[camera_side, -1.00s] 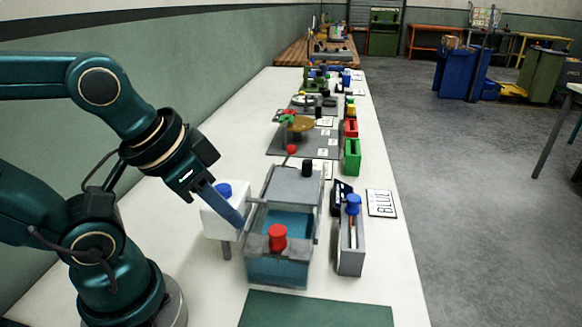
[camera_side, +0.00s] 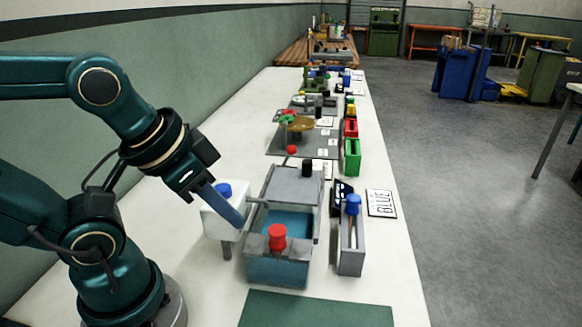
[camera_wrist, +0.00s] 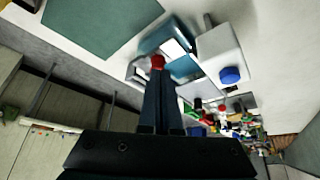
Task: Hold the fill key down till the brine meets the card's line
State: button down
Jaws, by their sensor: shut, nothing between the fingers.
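A grey, clear-walled tank (camera_side: 278,271) holds blue brine (camera_side: 290,220). A red knob (camera_side: 277,236) stands at its near end and also shows just beyond my fingertips in the wrist view (camera_wrist: 157,62). A white box (camera_side: 222,222) left of the tank carries a blue button (camera_side: 223,189), seen right of my fingers in the wrist view (camera_wrist: 230,75). My gripper (camera_side: 240,222) is shut and empty, pointing down beside the white box and tank. It looks apart from the blue button.
A grey slotted holder (camera_side: 351,250) with a blue knob (camera_side: 353,204) stands right of the tank, with a small black display (camera_side: 341,191) behind it. A green mat (camera_side: 315,311) lies in front. Green (camera_side: 352,157) and red holders and other apparatus stand farther back along the bench.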

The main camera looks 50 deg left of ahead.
dwell(0.4)
notch_tip(320, 180, up, 9)
jog(key=n+y, duration=0.8)
jog(key=n, duration=1.2)
send_over(223, 192)
jog(key=shift+f+g, duration=0.2)
jog(key=shift+g, duration=0.1)
jog(key=shift+f, duration=4.45)
